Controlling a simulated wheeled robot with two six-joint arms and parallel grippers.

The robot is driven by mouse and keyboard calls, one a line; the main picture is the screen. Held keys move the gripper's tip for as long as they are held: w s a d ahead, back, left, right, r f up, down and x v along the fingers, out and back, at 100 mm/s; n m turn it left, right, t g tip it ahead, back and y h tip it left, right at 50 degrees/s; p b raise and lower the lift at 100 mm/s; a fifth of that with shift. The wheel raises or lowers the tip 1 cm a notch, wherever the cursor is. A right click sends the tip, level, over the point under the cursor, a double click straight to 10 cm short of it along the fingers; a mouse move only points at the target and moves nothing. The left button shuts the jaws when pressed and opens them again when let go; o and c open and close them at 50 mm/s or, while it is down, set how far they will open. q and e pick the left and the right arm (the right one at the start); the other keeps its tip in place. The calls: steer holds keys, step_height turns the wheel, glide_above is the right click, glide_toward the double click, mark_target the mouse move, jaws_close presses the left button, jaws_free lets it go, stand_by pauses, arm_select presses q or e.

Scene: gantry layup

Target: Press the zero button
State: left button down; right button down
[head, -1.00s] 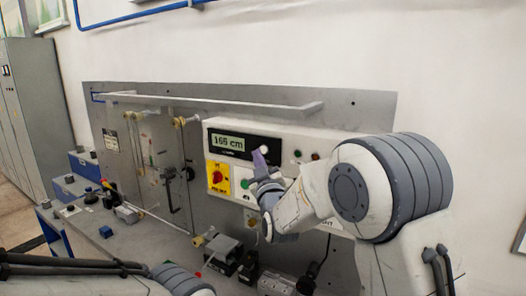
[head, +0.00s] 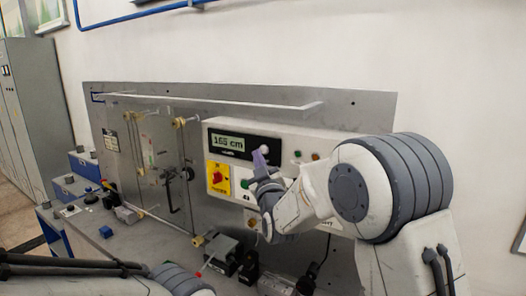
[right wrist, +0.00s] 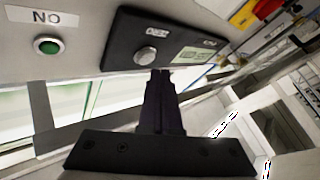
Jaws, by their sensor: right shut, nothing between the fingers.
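The zero button is a round silver knob (right wrist: 146,55) beside an upside-down "ZERO" label on the black display panel (right wrist: 125,30) in the right wrist view. In the head view it shows as a pale dot (head: 264,149) at the right end of the panel (head: 248,146), whose green display reads about 165 cm. My right gripper (head: 259,156) is shut and empty, its fingertips just in front of the panel. In the right wrist view the fingertips (right wrist: 160,73) are right at the button's lower edge; I cannot tell whether they touch it. My left gripper is out of view.
A yellow and red switch (head: 218,177) and a green button (head: 244,183) sit below the display. Another green button (right wrist: 48,45) is beside a "NO" label. A rail (head: 220,104) runs above the panel. Small blocks and fittings stand on the bench (head: 130,247).

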steer(key=shift+d, duration=0.1)
stand_by(0.6)
steer(key=shift+w+d+b, duration=0.15)
steer(key=shift+w+b, duration=0.2)
steer(key=shift+b, duration=0.05)
steer(key=shift+w+d, duration=0.3)
steer(key=shift+w, duration=0.1)
stand_by(0.6)
steer(key=shift+s+a+b, duration=0.1)
steer(key=shift+b, duration=0.25)
steer(key=shift+s+a+b, duration=0.4)
steer(key=shift+s+b, duration=0.1)
steer(key=shift+s, duration=0.15)
steer(key=shift+s+a, duration=0.1)
